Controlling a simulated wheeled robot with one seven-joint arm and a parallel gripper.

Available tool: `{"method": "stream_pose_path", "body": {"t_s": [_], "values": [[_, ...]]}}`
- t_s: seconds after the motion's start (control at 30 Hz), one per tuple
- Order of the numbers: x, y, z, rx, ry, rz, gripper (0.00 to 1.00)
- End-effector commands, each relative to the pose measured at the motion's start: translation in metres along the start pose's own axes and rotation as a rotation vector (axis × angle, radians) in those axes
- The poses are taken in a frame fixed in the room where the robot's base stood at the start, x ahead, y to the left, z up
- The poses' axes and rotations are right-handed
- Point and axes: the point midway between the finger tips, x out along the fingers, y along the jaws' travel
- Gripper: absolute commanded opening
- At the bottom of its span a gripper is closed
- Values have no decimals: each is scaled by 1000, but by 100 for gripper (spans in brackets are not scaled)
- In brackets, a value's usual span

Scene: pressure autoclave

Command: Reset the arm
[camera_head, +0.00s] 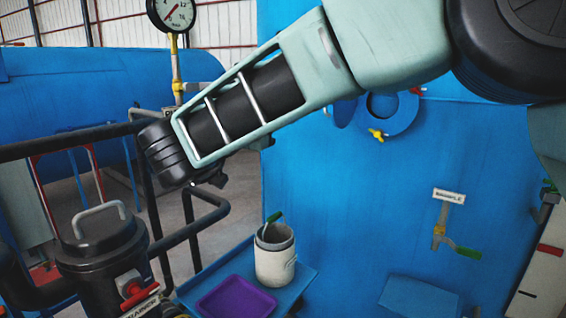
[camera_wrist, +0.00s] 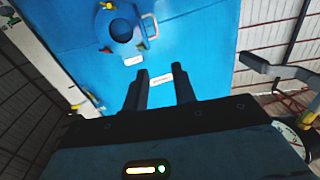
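My arm reaches across the top of the head view from upper right down to the left. My gripper (camera_wrist: 161,73) shows its two dark fingers in the wrist view. They are apart, with nothing between them. Beyond the fingers is a blue autoclave wall (camera_wrist: 85,45), which also fills the right half of the head view (camera_head: 350,210). A round port (camera_wrist: 122,27) with a handle and coloured knobs is on that wall. In the head view the gripper's fingers cannot be made out clearly behind the wrist.
A pressure gauge (camera_head: 174,12) on a yellow stem stands close to my forearm. Black pipes (camera_head: 195,225) run below the wrist. A black lidded canister (camera_head: 103,250) is at lower left. A blue shelf (camera_head: 302,277) holds a white pot (camera_head: 275,262) and a purple tray (camera_head: 236,299).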

Motion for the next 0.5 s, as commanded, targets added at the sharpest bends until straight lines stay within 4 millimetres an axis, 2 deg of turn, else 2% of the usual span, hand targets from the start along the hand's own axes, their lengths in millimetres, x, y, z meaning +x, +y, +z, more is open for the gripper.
{"method": "stream_pose_path", "body": {"t_s": [0.27, 0.5], "values": [[3, -12, -6, 37, -2, -151, 27], [-3, -29, -6, 66, -34, -368, 27]]}}
